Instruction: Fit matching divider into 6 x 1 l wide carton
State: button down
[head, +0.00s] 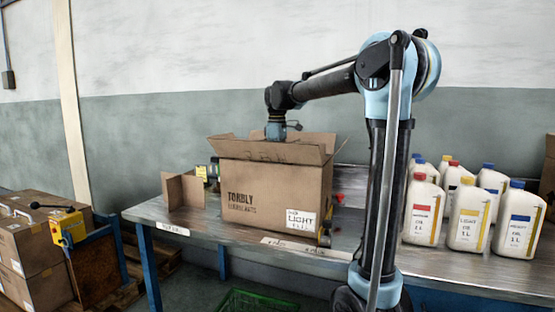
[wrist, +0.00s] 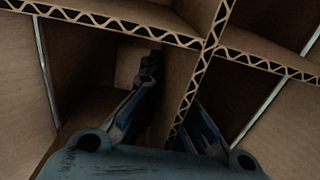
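The wide carton (head: 262,190) stands on the bench with its top flaps open. It reads "TORBLY" and has a white "LIGHT 1 L" label. My gripper (head: 276,131) points down into its top, and its fingers are hidden there in the head view. In the wrist view, a crossed corrugated divider (wrist: 210,47) sits inside the carton, splitting it into cells. My gripper (wrist: 172,90) has one finger on each side of a divider panel. The fingers look spread, with a gap between the left finger and the panel. How deep the divider sits is unclear.
Another cardboard divider (head: 184,191) stands on the bench (head: 180,222) left of the carton. Several white oil bottles (head: 468,215) with red, yellow and blue caps stand at the right. Stacked cartons (head: 40,240) are at the lower left, and a green crate (head: 258,302) is below the bench.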

notch_tip(320, 180, down, 11)
dwell(1.1)
jog(key=c, duration=1.7)
grip_release()
jog(key=shift+r, duration=0.2)
notch_tip(320, 180, up, 12)
jog(key=shift+f, duration=0.15)
